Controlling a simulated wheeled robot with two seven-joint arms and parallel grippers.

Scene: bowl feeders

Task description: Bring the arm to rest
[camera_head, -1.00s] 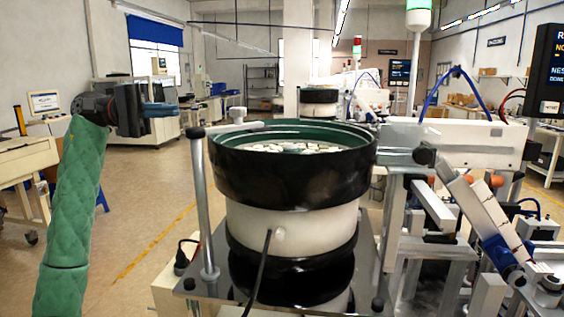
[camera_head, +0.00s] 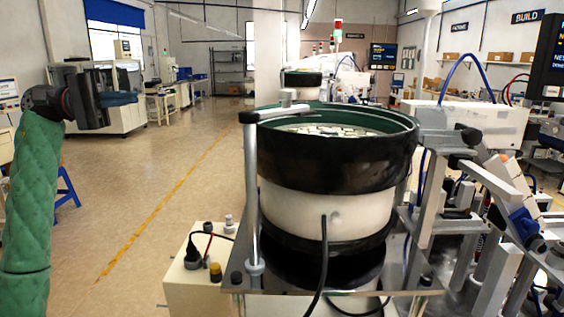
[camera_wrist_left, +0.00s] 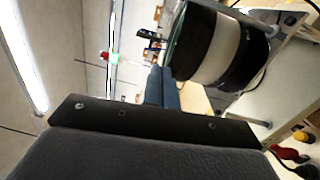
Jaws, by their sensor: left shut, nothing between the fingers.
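My left arm, in a green quilted sleeve, rises at the left edge of the head view. Its dark left gripper (camera_head: 122,99) is held up at the top of the arm, pointing right, shut and empty. In the left wrist view the blue-grey fingers of the left gripper (camera_wrist_left: 162,88) lie together with nothing between them. The gripper is in the air, well to the left of the black and white bowl feeder (camera_head: 330,170) and apart from it. My right gripper is in neither view.
The bowl feeder, holding many pale parts, stands on a metal plate with a grey post (camera_head: 252,190) at its left. A cream box (camera_head: 190,285) with knobs is below. Metal rails and a blue-ended chute (camera_head: 522,222) fill the right. Open floor (camera_head: 150,190) lies between arm and feeder.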

